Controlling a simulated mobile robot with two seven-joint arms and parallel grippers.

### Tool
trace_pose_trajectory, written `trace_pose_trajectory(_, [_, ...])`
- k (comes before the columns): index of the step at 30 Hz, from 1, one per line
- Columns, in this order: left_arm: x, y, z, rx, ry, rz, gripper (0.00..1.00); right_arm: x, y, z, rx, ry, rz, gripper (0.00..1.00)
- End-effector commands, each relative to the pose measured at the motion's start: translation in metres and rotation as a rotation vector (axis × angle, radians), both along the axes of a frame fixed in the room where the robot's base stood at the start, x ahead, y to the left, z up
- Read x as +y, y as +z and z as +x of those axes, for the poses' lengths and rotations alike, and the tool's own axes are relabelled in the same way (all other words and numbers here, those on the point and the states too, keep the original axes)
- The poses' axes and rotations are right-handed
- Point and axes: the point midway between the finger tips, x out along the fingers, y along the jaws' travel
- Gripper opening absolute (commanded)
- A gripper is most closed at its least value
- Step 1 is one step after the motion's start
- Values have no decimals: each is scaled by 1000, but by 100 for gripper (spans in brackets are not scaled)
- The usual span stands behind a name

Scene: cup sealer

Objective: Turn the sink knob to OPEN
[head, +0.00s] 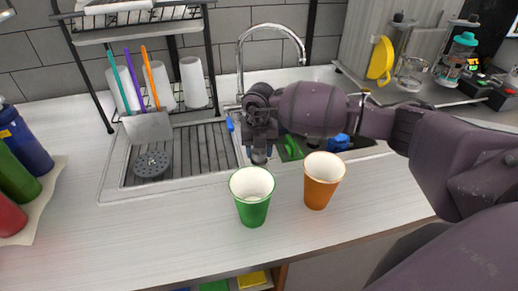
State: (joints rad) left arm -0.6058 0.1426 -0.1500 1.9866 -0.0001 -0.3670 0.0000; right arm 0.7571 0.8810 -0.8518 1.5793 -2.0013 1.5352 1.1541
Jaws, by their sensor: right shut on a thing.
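My right gripper (259,143) reaches in from the right and points down over the sink (242,155), behind the green cup. It is shut on a small dark grey piece at its tips, which looks like the sink knob (259,156). The fingers hide most of it, and its turn position cannot be read. The silver faucet (270,27) arches up behind my wrist, and its base is partly hidden. My left gripper is not in view.
A green cup (253,209) and an orange cup (318,192) stand on the counter just in front of the gripper. A dish rack (105,105) with white cups stands at the back left. Bottles (22,150) stand at the left edge. The front left counter is clear.

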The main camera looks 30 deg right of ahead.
Motion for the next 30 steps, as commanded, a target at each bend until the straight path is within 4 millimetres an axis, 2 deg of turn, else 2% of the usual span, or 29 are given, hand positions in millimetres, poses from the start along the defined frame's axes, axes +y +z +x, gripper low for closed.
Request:
trace_pose_trajectory(16, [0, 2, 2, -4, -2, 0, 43, -1, 3, 2, -6, -25, -1, 24])
trace_pose_trajectory(17, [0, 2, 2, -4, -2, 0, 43, -1, 3, 2, -6, -24, -1, 53])
trace_pose_trajectory(21, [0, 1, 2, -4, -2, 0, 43, -1, 2, 1, -4, -23, -1, 74])
trace_pose_trajectory(30, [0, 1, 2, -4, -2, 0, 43, 0, 2, 1, -2, -22, 0, 74])
